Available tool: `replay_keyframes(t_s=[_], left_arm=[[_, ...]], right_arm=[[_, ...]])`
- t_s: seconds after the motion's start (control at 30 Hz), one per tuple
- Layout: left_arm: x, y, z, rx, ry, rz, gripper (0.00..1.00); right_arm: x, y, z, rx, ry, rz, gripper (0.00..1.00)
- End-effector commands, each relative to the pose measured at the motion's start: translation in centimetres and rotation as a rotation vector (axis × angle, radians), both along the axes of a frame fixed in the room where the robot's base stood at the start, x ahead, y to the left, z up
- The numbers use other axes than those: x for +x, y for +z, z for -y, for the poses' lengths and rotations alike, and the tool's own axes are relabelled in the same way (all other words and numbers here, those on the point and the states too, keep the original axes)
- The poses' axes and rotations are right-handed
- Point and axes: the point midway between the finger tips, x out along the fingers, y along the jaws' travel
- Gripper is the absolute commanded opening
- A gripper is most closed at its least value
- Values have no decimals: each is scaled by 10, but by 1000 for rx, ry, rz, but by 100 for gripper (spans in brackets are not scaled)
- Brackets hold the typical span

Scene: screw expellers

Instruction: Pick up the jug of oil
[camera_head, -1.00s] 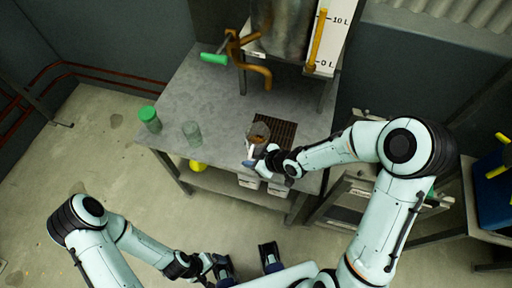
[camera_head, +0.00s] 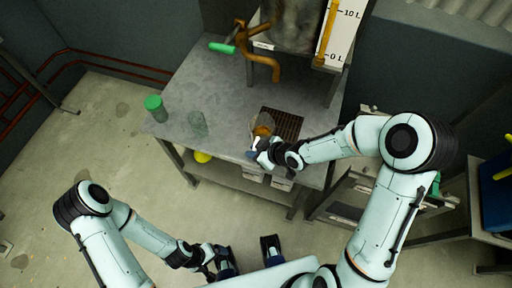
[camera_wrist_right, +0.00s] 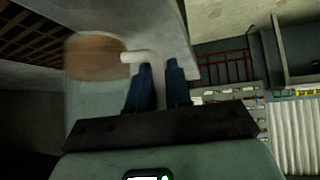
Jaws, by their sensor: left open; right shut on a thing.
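The jug of oil (camera_head: 263,127) is a clear vessel with amber-brown oil in it. In the head view it is at the front of the grey table, beside the left edge of a dark grate. I cannot tell whether it touches the table. My right gripper (camera_head: 260,147) is at its near side and partly hides it. In the right wrist view the jug (camera_wrist_right: 92,62) is at left, and its pale handle (camera_wrist_right: 140,57) runs between the dark fingers of the right gripper (camera_wrist_right: 163,78), shut on it. My left gripper (camera_head: 248,256) is open and empty, low in front of the table.
The dark grate (camera_head: 284,123) lies right of the jug. A brown pipe (camera_head: 262,62) with a green handle (camera_head: 221,48) hangs above the back, below a tank (camera_head: 293,25).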

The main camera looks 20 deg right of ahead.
Motion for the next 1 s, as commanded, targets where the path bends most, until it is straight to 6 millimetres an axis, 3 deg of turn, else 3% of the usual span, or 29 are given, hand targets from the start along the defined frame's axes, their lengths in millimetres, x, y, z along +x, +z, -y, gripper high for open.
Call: replay_keyframes(t_s=[0.37,1.0], left_arm=[[4,10,0,0,0,4,92],[34,68,0,0,0,38,92]], right_arm=[[1,27,0,-1,1,5,0],[2,118,0,0,0,6,0]])
